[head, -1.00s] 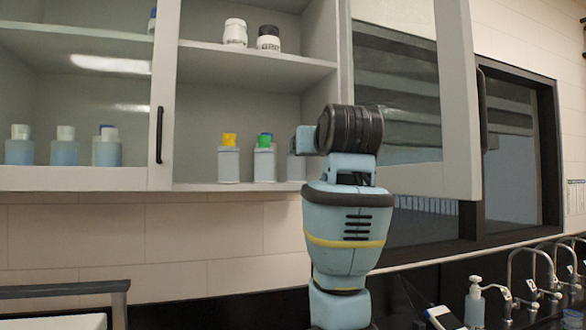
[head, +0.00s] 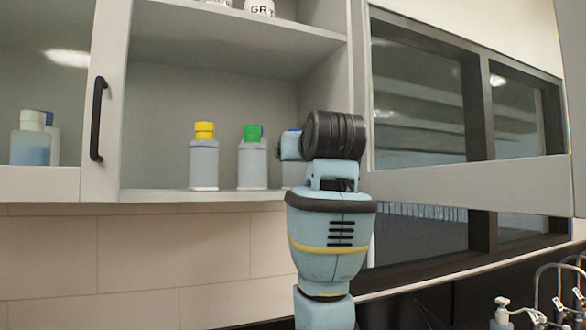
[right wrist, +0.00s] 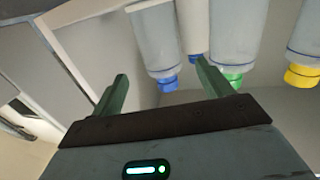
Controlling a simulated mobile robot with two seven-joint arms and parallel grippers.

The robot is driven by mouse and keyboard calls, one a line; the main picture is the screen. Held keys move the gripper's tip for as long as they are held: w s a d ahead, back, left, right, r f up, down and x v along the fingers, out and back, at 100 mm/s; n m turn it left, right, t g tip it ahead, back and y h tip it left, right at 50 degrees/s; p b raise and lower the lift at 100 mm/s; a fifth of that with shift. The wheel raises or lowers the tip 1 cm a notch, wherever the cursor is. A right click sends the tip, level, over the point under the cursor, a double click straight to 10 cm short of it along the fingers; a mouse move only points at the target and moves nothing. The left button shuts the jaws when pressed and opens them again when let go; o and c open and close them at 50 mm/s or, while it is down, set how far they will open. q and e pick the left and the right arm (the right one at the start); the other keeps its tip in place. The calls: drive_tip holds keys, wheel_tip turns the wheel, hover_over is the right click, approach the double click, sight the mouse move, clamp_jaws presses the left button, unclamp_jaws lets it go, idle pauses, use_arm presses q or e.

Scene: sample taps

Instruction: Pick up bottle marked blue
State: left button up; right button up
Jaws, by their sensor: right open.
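In the right wrist view my right gripper (right wrist: 160,74) is open, its two fingers pointing at the bottles. A pale bottle with a blue cap (right wrist: 157,42) shows between and beyond the fingertips, apart from them as far as I can tell. A second blue-capped bottle (right wrist: 194,28) shows just beside it, near the right-hand finger. In the head view a pale bottle (head: 293,174) stands on the shelf, mostly hidden behind my right wrist. The fingers are hidden there. My left gripper is not in view.
A yellow-capped bottle (head: 204,164) and a green-capped bottle (head: 252,165) stand on the same shelf (head: 165,195), left of my wrist. The green one also shows near my right-hand finger (right wrist: 237,40). The cabinet door (head: 470,182) stands open at right.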

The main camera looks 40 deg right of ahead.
drive_tip(key=shift+x, duration=3.85)
drive_tip(key=shift+f, duration=0.1)
drive_tip(key=shift+a, duration=0.1)
drive_tip(key=c, duration=1.1)
drive_tip(key=shift+r, duration=5)
